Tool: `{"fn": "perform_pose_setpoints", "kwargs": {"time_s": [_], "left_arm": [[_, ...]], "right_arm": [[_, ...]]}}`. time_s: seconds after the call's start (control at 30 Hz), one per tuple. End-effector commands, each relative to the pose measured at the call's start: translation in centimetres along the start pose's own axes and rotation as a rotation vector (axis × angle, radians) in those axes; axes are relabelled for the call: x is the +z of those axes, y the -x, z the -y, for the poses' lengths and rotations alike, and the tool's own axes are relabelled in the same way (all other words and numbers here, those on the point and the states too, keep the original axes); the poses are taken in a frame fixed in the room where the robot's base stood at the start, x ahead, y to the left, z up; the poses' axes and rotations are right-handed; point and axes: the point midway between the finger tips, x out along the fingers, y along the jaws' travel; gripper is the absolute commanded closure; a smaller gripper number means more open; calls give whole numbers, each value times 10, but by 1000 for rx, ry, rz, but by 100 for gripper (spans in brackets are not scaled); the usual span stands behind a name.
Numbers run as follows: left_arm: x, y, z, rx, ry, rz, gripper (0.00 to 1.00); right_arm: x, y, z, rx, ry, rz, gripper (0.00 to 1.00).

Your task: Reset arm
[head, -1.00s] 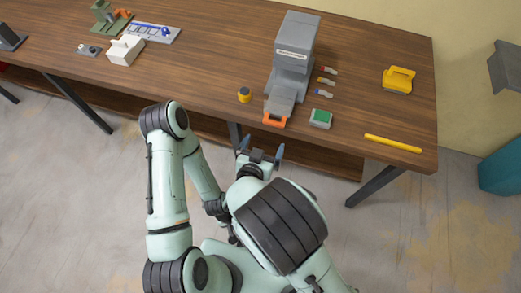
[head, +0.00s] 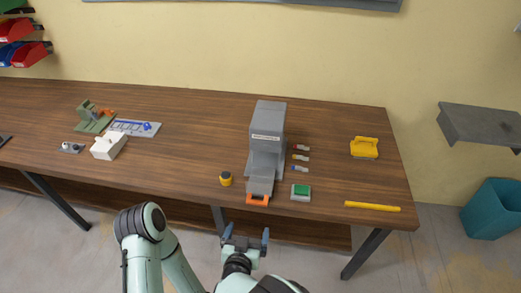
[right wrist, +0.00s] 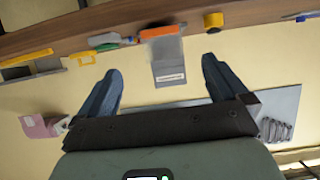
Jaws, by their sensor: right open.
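My right gripper (head: 246,240) is open and empty in front of the table's front edge, just below the grey machine (head: 267,140). In the right wrist view its two blue fingers (right wrist: 160,88) stand wide apart with nothing between them. The machine with its orange front part (head: 257,200) shows beyond the fingers in that view, apart from them. In the head view an arm of mine with a dark joint rises at the lower left. My left gripper cannot be made out.
The wooden table (head: 190,170) carries a yellow-black cylinder (head: 226,179), a green-topped block (head: 301,192), several small coloured connectors (head: 300,157), a yellow tool (head: 364,147) and a yellow bar (head: 372,206). A white box (head: 108,146) stands at left. A teal bin (head: 494,209) stands right.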

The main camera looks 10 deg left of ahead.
Motion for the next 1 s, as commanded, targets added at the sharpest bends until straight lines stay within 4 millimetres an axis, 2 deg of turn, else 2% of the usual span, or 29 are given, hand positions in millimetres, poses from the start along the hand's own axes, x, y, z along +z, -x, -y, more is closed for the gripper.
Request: {"fn": "perform_pose_setpoints", "kwargs": {"time_s": [0.17, 0.27, 0.37, 0.43, 0.57, 0.67, 0.8, 0.9, 1.0], "left_arm": [[0, 0, 0, 0, 0, 0, 57], [0, 0, 0, 0, 0, 0, 57], [0, 0, 0, 0, 0, 0, 57], [0, 0, 0, 0, 0, 0, 57], [0, 0, 0, 0, 0, 0, 57], [0, 0, 0, 0, 0, 0, 57], [0, 0, 0, 0, 0, 0, 57], [0, 0, 0, 0, 0, 0, 57], [0, 0, 0, 0, 0, 0, 57]], "right_arm": [[4, -3, -4, 4, 2, 12, 0], [21, -17, -20, 15, 9, 69, 0], [57, -37, -51, 31, 13, 187, 0], [90, -49, -77, 37, 10, 296, 0], [153, -53, -124, 41, -25, 510, 0], [199, -43, -156, 38, -75, 675, 0], [256, -13, -192, 20, -174, 894, 0], [288, 15, -208, -2, -261, 1032, 0], [309, 42, -217, -30, -346, 1142, 0]]}}
